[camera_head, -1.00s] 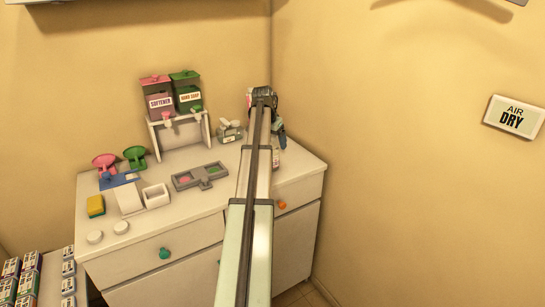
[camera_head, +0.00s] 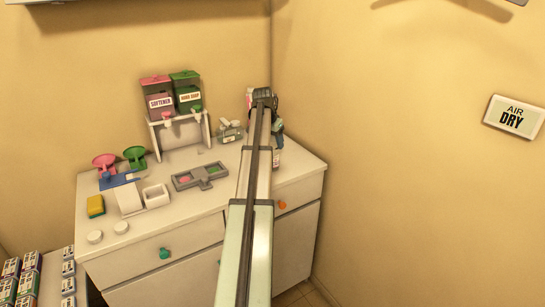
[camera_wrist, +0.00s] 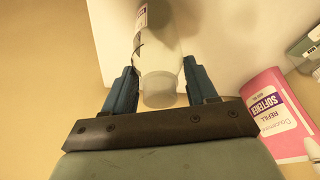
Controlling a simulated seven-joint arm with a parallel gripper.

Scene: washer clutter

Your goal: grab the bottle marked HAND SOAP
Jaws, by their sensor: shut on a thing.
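In the wrist view, my gripper (camera_wrist: 161,78) has its blue fingers on either side of a pale, whitish bottle (camera_wrist: 160,58). It is shut on this bottle. The bottle's dark-edged label is turned aside and I cannot read it. In the head view, my arm covers most of the gripper; a blue finger (camera_head: 278,128) shows to the arm's right. A small part of a pale bottle (camera_head: 276,157) shows just below it.
A pink SOFTENER refill pack (camera_wrist: 279,112) stands close at right in the wrist view. A pink-lidded SOFTENER dispenser (camera_head: 157,91) is beside the green one. The white cabinet top (camera_head: 215,206) also bears funnels, a grey tray (camera_head: 200,176) and a sponge (camera_head: 96,206). Walls close the corner behind.

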